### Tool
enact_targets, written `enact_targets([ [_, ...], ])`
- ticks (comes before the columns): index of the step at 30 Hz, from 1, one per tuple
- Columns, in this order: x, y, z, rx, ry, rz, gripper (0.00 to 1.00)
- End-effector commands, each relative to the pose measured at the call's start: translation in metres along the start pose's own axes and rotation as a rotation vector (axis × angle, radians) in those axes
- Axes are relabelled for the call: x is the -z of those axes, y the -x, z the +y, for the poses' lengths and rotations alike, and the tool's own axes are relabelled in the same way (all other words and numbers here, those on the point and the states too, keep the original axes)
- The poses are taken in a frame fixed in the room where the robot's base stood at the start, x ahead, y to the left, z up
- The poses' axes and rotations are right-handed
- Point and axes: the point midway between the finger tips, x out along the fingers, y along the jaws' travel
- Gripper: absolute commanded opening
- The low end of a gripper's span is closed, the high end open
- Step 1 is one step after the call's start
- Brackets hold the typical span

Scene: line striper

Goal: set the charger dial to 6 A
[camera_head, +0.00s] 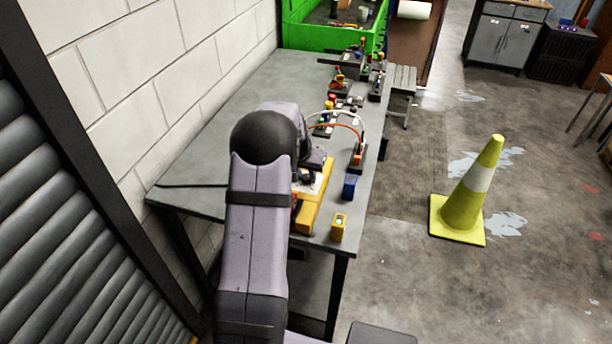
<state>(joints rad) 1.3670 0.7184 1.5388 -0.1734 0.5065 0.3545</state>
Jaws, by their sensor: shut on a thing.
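The yellow charger (309,213) sits near the front right part of the grey workbench, with a pale top face partly showing. My arm stands in front of it and covers its left side. My gripper (306,177) shows only as a small dark shape over the charger's top face, just below my wrist. It is shut on the charger dial. The dial and its scale marks are hidden or too small to read, so I cannot tell its setting.
The workbench (215,135) holds a blue block (349,187), a small yellow box (338,228) and several terminals with orange and white cables right of my arm. A green bin (310,38) stands behind. A yellow-green cone (470,200) stands on open floor to the right.

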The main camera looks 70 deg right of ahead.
Motion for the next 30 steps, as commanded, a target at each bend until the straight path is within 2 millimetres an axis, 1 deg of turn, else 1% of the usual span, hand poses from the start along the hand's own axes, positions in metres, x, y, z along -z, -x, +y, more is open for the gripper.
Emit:
enact_targets([
  [4, 0.000, 0.000, 0.000, 0.001, -0.003, -0.001, 0.04],
  [5, 0.000, 0.000, 0.000, 0.001, -0.002, -0.001, 0.33],
  [6, 0.000, 0.000, 0.000, 0.001, -0.002, -0.001, 0.43],
  [7, 0.000, 0.000, 0.000, 0.001, -0.002, -0.001, 0.45],
  [16, 0.000, 0.001, 0.000, 0.001, -0.001, 0.000, 0.45],
  [20, 0.001, 0.005, 0.000, 0.001, -0.001, 0.002, 0.45],
  [25, 0.000, 0.020, 0.000, 0.001, 0.000, 0.002, 0.45],
  [30, 0.000, 0.042, 0.000, 0.002, 0.000, 0.004, 0.45],
])
